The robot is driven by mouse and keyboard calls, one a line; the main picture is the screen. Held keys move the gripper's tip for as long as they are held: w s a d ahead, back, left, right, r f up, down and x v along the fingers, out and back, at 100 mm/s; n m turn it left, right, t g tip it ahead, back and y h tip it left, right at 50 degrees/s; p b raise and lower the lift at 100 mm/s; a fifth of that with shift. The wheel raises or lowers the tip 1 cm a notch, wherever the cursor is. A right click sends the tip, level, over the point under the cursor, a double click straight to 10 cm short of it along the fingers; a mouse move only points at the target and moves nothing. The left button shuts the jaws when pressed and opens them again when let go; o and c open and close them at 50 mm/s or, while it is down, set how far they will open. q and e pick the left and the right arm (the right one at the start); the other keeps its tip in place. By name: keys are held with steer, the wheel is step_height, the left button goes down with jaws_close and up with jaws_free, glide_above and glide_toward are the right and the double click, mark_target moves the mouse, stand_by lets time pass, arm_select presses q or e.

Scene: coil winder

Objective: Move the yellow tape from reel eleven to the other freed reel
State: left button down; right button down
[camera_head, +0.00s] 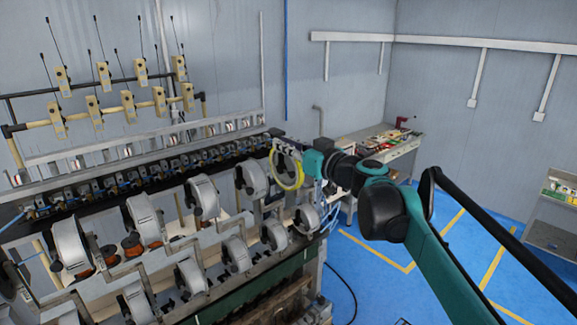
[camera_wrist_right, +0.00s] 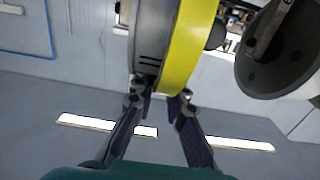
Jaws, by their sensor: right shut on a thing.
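The yellow tape (camera_head: 299,178) is a ring at the right end of the winder's upper row of reels in the head view. My right gripper (camera_head: 297,150) is at its upper right edge. In the wrist view the yellow tape (camera_wrist_right: 190,45) is a broad band between the two fingers of my right gripper (camera_wrist_right: 163,95), which is shut on it. A grey rounded body lies directly against the band; I cannot tell whether the tape is on a reel or clear of it. A white reel (camera_head: 251,180) stands just left of the tape. Reel numbers are not readable. My left gripper is not in view.
Several white reels, such as one in the lower row (camera_head: 236,254), fill the coil winder. A rack of tensioners (camera_head: 103,75) stands behind. A large pale reel (camera_wrist_right: 285,60) is close beside the tape in the wrist view. A cluttered workbench (camera_head: 398,150) stands behind my right arm.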

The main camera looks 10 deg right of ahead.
steer(key=shift+a, duration=0.1)
steer(key=shift+s+a, duration=0.7)
steer(key=shift+a, duration=0.25)
steer(key=shift+s+a, duration=0.65)
steer(key=shift+a, duration=0.3)
steer(key=p+v, duration=0.3)
steer(key=v, duration=1.7)
stand_by(0.8)
